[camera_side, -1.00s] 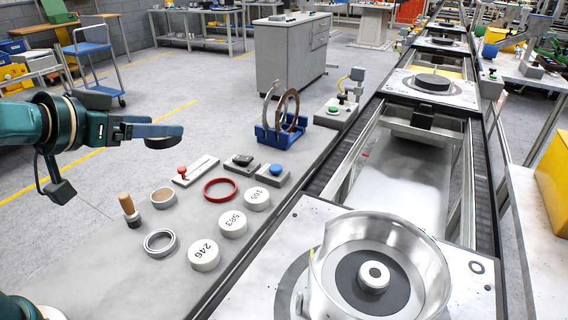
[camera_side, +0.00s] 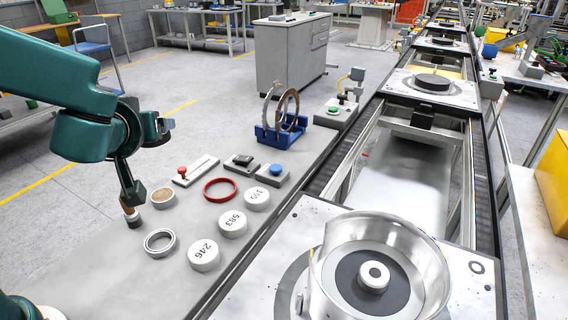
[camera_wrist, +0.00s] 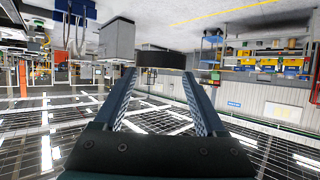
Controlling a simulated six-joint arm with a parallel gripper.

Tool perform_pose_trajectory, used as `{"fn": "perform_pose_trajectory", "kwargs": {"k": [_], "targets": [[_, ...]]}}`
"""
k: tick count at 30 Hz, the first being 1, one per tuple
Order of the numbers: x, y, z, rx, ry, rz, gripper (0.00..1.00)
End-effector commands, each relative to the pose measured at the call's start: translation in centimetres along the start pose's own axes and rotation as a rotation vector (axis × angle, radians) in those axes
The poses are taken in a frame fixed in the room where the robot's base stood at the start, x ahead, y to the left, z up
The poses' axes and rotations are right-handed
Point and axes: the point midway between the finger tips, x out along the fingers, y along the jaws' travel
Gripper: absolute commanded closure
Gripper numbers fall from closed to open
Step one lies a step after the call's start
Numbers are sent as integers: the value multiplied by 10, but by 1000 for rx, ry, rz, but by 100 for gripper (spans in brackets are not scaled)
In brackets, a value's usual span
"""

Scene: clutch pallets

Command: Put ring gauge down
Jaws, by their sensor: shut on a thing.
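My gripper (camera_wrist: 161,72) is shut on a dark, short round piece, which I take to be the ring gauge (camera_wrist: 161,59). The piece sits across the fingertips in the wrist view, seen edge-on, so its bore is hidden. In the side view my gripper (camera_side: 165,126) is at the left, raised above the left edge of the bench (camera_side: 105,250) and pointing away from the camera. The held piece is mostly hidden there by the gripper. A blue stand (camera_side: 270,136) holding two upright rings is on the bench, right of and beyond the gripper.
The bench's near left is clear.

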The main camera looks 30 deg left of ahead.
Motion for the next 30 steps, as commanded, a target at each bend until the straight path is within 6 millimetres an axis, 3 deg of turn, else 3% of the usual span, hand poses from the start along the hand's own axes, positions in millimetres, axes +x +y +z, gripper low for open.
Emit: {"fn": "perform_pose_trajectory", "kwargs": {"k": [6,12,24,30], "targets": [[23,22,49,30,8,26,100],[30,33,85,55,11,94,100],[42,36,124,62,11,120,100],[47,37,134,57,13,119,100]]}}
